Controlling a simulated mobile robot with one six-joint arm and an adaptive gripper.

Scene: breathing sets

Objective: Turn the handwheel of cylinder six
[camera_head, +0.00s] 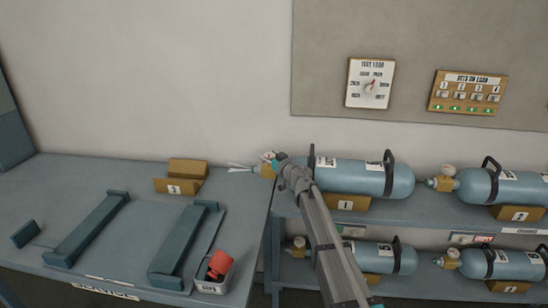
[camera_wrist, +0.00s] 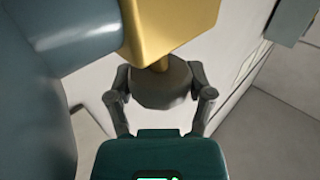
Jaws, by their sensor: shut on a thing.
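My gripper (camera_head: 270,164) is at the valve end of the left cylinder (camera_head: 355,176) on the upper shelf. In the wrist view, my gripper's fingers (camera_wrist: 160,92) are closed on both sides of a grey round handwheel (camera_wrist: 162,80). The handwheel sits on a short stem below a brass valve block (camera_wrist: 172,25), which joins a blue cylinder (camera_wrist: 85,30). In the head view my arm hides the handwheel and part of the valve. The number on this cylinder's label is too small to read surely.
Another cylinder (camera_head: 505,187) lies to the right, and more lie on the lower shelf (camera_head: 330,280). A workbench (camera_head: 150,215) at left holds cradle rails (camera_head: 185,240) and a small bin (camera_head: 212,280) with red things.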

